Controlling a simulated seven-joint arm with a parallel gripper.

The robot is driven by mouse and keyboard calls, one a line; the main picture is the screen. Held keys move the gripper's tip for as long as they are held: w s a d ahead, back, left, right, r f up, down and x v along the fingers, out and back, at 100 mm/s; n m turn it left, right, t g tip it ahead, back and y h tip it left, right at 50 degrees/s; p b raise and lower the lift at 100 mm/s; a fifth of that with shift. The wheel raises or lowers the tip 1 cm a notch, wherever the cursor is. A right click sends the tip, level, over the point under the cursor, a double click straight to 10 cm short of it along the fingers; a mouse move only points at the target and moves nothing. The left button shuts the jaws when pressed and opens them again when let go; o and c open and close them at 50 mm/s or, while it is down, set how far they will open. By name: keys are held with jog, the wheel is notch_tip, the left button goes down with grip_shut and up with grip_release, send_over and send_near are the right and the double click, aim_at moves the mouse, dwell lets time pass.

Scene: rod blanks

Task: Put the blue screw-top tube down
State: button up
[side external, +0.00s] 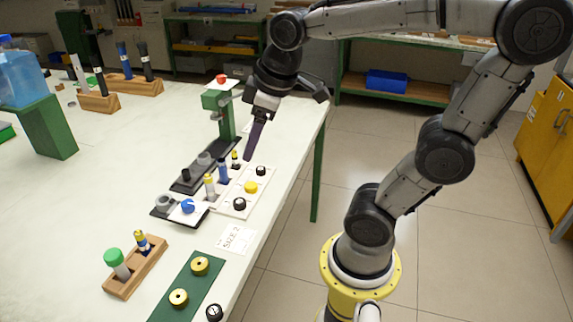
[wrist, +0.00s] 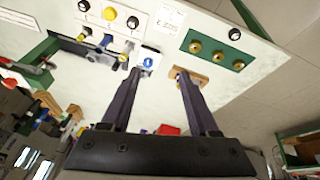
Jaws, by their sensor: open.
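A blue tube (side external: 223,171) stands upright in the row of small tubes beside the white board with knobs; it also shows in the wrist view (wrist: 107,40). It is the likeliest blue screw-top tube, but its top is too small to make out. My gripper (side external: 248,158) hangs above and to the right of it in the side view, apart from it. In the wrist view the two dark purple fingers of my gripper (wrist: 159,76) are spread wide with nothing held between them.
A yellow-topped tube (side external: 209,186) stands close by the blue tube. The white board (side external: 229,203) carries black and yellow knobs. A blue knob (side external: 188,206) sits on a small plate. A green post (side external: 225,122) stands behind. A wooden rack (side external: 126,284) and green board (side external: 199,288) lie nearer.

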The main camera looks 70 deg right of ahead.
jog(key=s+a+f+m+t, duration=0.1)
jog(key=s+a+f+m, duration=0.1)
jog(key=s, duration=0.5)
jog(key=shift+s+a+f+m+y, duration=0.3)
jog(key=shift+a+f+m, duration=0.05)
jog(key=shift+f+m, duration=0.1)
dwell(0.7)
